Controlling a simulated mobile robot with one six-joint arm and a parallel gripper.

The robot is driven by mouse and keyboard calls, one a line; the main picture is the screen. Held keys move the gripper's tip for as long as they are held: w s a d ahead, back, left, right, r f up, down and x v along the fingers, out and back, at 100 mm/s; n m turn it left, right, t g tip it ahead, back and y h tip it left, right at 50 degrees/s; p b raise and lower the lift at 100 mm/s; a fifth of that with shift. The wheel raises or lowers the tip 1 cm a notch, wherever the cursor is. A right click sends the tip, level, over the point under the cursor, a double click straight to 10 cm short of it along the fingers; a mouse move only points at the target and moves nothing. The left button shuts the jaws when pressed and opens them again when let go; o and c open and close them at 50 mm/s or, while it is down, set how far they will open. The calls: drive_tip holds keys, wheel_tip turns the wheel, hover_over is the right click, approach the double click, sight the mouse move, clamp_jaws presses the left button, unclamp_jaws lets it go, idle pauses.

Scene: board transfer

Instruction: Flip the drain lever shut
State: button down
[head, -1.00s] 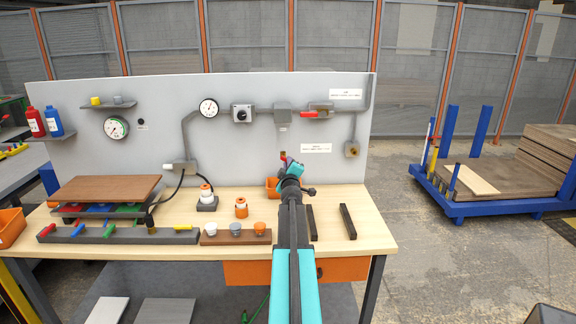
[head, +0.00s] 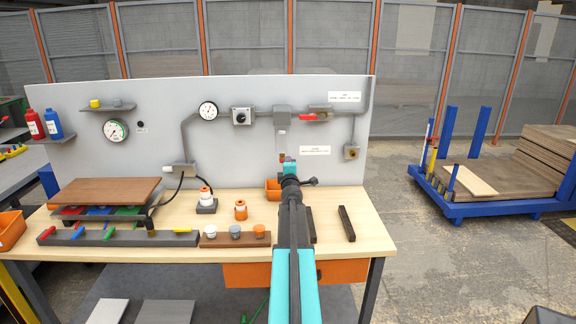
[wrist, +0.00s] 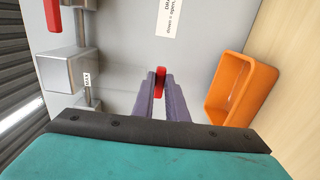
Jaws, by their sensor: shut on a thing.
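The drain lever is a small red handle (wrist: 160,80) between my fingertips in the wrist view. In the wrist view my gripper (wrist: 161,90) is shut on the handle, with a finger on each side. The lever's pivot and valve body are mostly hidden by the fingers. A white label (head: 315,150) is on the panel to the right of the lever.
An orange bin (wrist: 238,90) stands close to the right of my fingers in the wrist view. Another red lever (head: 308,117) and a grey box (head: 282,116) sit higher on the panel. Dark bars (head: 347,223) lie on the bench at the right.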

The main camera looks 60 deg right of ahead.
drive_tip(key=c, duration=1.8)
unclamp_jaws()
drive_tip(key=shift+o, duration=0.2)
drive_tip(key=shift+a, duration=0.1)
drive_tip(key=v, duration=1.3)
drive_tip(key=shift+s+a, duration=0.2)
drive_tip(key=shift+s, duration=0.1)
